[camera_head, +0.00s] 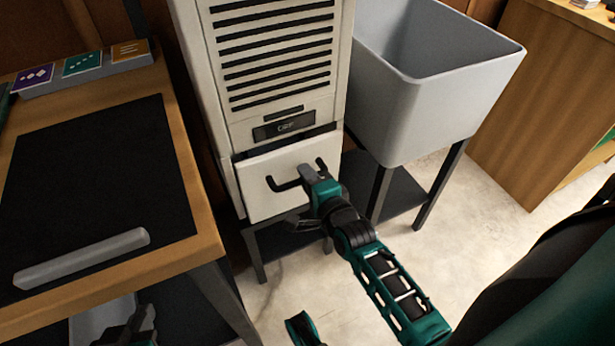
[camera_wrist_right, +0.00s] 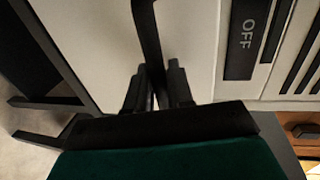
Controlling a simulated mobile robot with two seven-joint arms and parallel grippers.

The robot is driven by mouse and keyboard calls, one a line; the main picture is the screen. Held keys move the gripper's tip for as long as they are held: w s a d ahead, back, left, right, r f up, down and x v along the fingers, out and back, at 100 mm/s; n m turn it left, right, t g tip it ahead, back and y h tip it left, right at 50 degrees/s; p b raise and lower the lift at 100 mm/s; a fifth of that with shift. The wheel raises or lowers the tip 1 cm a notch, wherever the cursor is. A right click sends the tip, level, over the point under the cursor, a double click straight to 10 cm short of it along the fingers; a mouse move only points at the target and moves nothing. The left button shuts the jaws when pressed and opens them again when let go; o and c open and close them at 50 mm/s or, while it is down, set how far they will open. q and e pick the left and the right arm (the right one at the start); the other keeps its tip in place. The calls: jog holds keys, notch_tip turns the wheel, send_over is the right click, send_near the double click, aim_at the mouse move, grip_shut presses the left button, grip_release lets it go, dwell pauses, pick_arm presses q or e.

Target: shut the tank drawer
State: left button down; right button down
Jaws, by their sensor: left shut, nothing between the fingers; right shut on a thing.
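The tank drawer (camera_head: 258,187) is the pale front panel low on the white slatted cabinet (camera_head: 215,100). A dark gap shows along its top edge; I cannot tell how far out it stands. Its dark bar handle (camera_head: 283,185) is in the head view, and the right wrist view shows the handle (camera_wrist_right: 148,35) running between the fingers. My right gripper (camera_head: 307,176) is shut on this handle; its fingers (camera_wrist_right: 160,88) also show in the wrist view. My left gripper (camera_head: 143,322) is shut and empty at the bottom edge of the head view, partly cut off, low beside the workbench.
A display (camera_wrist_right: 248,38) reading OFF sits above the drawer. A grey tub (camera_head: 440,110) on a dark stand is right of the cabinet. A wooden workbench (camera_head: 205,228) with a black mat (camera_head: 100,180) and grey bar (camera_head: 80,258) is at left. Pale floor (camera_head: 435,255) is open at right.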

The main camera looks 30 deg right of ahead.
jog(key=shift+w, duration=0.15)
jog(key=w, duration=0.3)
jog(key=shift+w+d+r, duration=0.1)
jog(key=shift+w, duration=0.25)
jog(key=c, duration=1.2)
grip_release()
jog(key=shift+w, duration=0.1)
